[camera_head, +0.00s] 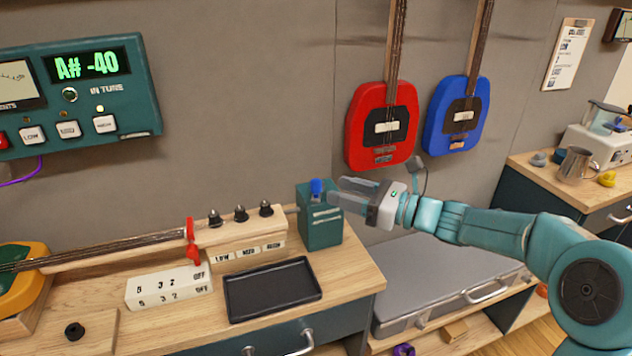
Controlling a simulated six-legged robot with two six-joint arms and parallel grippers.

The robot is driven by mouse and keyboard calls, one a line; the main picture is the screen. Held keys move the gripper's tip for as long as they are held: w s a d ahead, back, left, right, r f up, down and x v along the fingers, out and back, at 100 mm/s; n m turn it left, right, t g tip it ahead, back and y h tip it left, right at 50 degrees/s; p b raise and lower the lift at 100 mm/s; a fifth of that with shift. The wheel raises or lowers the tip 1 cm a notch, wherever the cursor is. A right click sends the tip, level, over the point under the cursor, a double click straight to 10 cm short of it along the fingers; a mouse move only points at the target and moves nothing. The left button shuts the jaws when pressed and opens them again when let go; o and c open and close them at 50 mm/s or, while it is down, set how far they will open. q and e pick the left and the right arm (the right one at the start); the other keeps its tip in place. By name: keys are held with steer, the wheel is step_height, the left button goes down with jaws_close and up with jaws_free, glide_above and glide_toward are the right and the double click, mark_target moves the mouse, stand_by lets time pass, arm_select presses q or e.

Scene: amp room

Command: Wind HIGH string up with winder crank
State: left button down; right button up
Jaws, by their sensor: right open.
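A teal box (321,226) with a blue knob (317,187) on top stands at the bench's right end; I take it for the winder, though its crank is not clearly visible. My right gripper (335,190) is open, its fingertips just right of the blue knob; I cannot tell if they touch it. Three dark tuning pegs (240,213) stand on the wooden headstock block (236,235), above LOW, MID and HIGH labels. The teal tuner (80,95) on the wall reads A# -40, with a lamp lit above its HIGH button (105,124). My left gripper is out of view.
A black tray (272,290) and a white switch block (168,287) lie on the bench in front of the headstock. A red clip (191,242) sits at the neck's end. Red (382,150) and blue (457,140) guitars hang behind. A grey case (440,275) lies lower right.

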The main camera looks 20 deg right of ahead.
mark_target(316, 180)
steer(key=x, duration=0.6)
steer(key=shift+w+a, duration=0.25)
steer(key=shift+a, duration=0.05)
